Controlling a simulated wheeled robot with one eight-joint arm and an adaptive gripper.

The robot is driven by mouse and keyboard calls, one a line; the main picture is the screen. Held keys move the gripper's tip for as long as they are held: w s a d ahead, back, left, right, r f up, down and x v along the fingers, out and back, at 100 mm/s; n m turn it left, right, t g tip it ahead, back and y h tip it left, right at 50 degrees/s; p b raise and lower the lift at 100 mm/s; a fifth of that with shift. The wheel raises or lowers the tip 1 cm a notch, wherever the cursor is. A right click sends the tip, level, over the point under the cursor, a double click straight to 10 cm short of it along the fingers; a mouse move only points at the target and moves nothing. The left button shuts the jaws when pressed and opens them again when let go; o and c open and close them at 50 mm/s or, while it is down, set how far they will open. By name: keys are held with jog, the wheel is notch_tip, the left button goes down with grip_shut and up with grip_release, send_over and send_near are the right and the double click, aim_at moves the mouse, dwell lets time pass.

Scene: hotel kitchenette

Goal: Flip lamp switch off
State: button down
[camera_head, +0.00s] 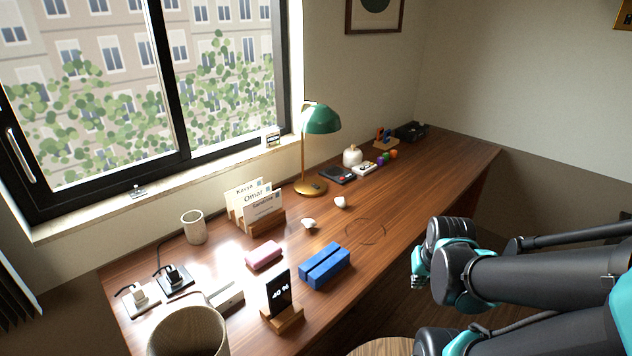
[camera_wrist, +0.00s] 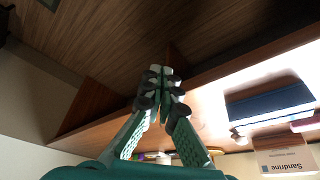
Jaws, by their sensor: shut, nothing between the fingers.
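The desk lamp (camera_head: 321,119) has a green shade, a brass stem and a round brass base (camera_head: 309,189). It stands upright at the back of the wooden desk, beside the window. A small dark spot on the base may be its switch; it is too small to tell its position. I cannot make out the lamp in the wrist view. My gripper (camera_wrist: 163,75) is shut and empty, its fingertips together in the wrist view. In the head view my arm's end is at the right, off the desk's front edge, well apart from the lamp.
Between arm and lamp, the desk (camera_head: 395,215) is mostly clear.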

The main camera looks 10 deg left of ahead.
jog(key=w+a+r+n+y, duration=0.2)
jog(key=w+a, duration=0.6)
jog(key=w, duration=0.7)
jog(key=w+a+r+n+t+y, duration=0.1)
jog(key=w+a+r+n+y, duration=0.2)
jog(key=w+a, duration=0.6)
jog(key=w+a+r+n+t+y, duration=0.1)
jog(key=w+a+n, duration=0.4)
jog(key=w, duration=1.6)
jog(key=a+r+y, duration=0.1)
jog(key=a+y, duration=0.1)
jog(key=a, duration=0.1)
jog(key=shift+w+a+r, duration=0.25)
jog(key=shift+w+r, duration=0.1)
jog(key=shift+r, duration=0.05)
send_over(317, 187)
jog(key=f, duration=0.6)
jog(key=shift+s+d, duration=0.15)
jog(key=shift+d, duration=0.1)
jog(key=f, duration=0.3)
jog(key=shift+w+a+f, duration=0.1)
jog(key=shift+w+a, duration=0.1)
jog(key=shift+f, duration=0.45)
